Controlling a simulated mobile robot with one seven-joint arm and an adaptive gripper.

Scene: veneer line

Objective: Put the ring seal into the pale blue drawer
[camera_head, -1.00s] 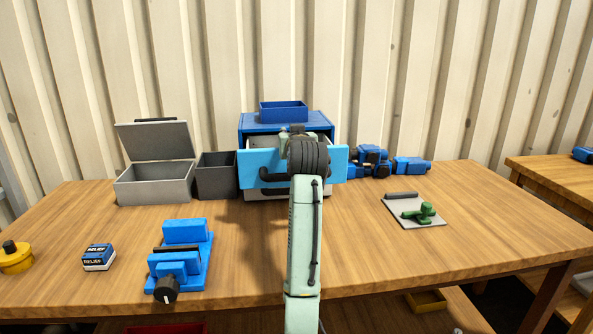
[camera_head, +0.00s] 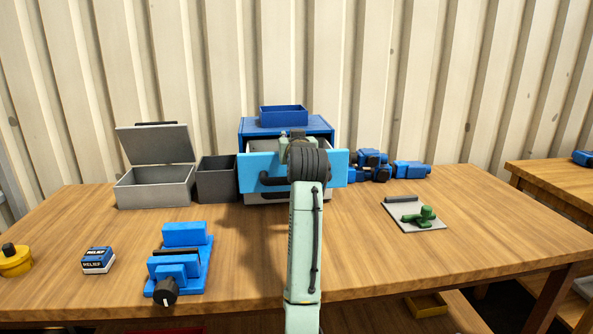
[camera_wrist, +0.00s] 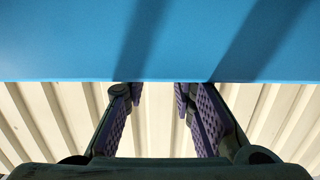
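The pale blue drawer (camera_head: 335,168) stands pulled out from the blue cabinet (camera_head: 243,130) at the back middle of the table. Its front has a dark handle, partly hidden by my arm. A pale blue surface, apparently the drawer front, also fills the top of the wrist view (camera_wrist: 70,40), with two dark shadow bands on it. My gripper (camera_wrist: 160,92) is open, its two purple-padded fingers apart with only wall visible between them. The fingertips show close to the blue surface's edge; I cannot tell whether they touch it. I cannot make out the ring seal in either view.
A blue open bin (camera_head: 284,115) sits on the cabinet. Left are a dark bin (camera_head: 217,180), an open-lidded grey box (camera_head: 155,188), a blue vise-like fixture (camera_head: 180,265) and a RELIEF box (camera_head: 98,260). Blue parts (camera_head: 410,169) and a grey plate (camera_head: 408,222) lie right.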

